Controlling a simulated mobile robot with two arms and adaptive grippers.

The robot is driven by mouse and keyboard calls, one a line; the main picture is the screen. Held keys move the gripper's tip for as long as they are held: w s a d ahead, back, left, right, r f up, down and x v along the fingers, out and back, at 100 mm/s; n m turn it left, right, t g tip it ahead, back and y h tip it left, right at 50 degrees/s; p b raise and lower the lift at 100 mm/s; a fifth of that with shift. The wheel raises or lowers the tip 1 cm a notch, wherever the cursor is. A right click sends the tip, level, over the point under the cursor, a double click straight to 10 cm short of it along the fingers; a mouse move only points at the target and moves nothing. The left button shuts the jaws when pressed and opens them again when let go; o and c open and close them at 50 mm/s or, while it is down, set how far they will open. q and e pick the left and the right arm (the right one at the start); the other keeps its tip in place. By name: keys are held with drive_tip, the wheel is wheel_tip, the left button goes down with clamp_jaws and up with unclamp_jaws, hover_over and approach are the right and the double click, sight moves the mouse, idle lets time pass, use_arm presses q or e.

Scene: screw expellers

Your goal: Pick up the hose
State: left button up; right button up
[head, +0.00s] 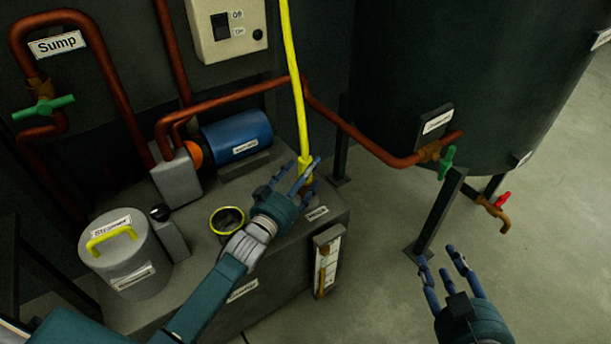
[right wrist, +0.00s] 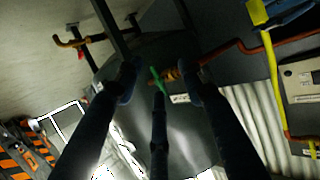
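The yellow hose (head: 296,80) hangs down from the top of the head view. Its thicker lower end (head: 305,165) is at the right end of the grey box. My left gripper (head: 304,163) is at this end with its fingers spread, and one finger crosses in front of it. I cannot tell whether they touch. The hose also shows at the right of the right wrist view (right wrist: 272,75), with blue fingers by its end. My right gripper (head: 441,256) is open and empty, well to the right of the hose. It also shows in the right wrist view (right wrist: 158,75).
The grey box carries a blue motor (head: 237,135), a strainer pot (head: 127,255) with a yellow handle and a round yellow-rimmed opening (head: 227,220). A copper pipe (head: 350,130) runs to the dark tank (head: 470,80) on legs. The floor (head: 560,260) at the right is clear.

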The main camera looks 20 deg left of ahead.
use_arm(q)
drive_tip(key=shift+w+d, duration=0.25)
drive_tip(key=shift+w, duration=0.95)
drive_tip(key=c, duration=1.5)
drive_tip(key=shift+c, duration=0.2)
use_arm(e)
drive_tip(key=r, duration=0.1)
drive_tip(key=w+r+t, duration=0.1)
drive_tip(key=r+t, duration=0.1)
drive_tip(key=shift+w+a+r+y, duration=0.2)
drive_tip(key=shift+a+r+y, duration=0.1)
drive_tip(key=shift+a+y, duration=0.1)
use_arm(q)
drive_tip(key=shift+r, duration=0.1)
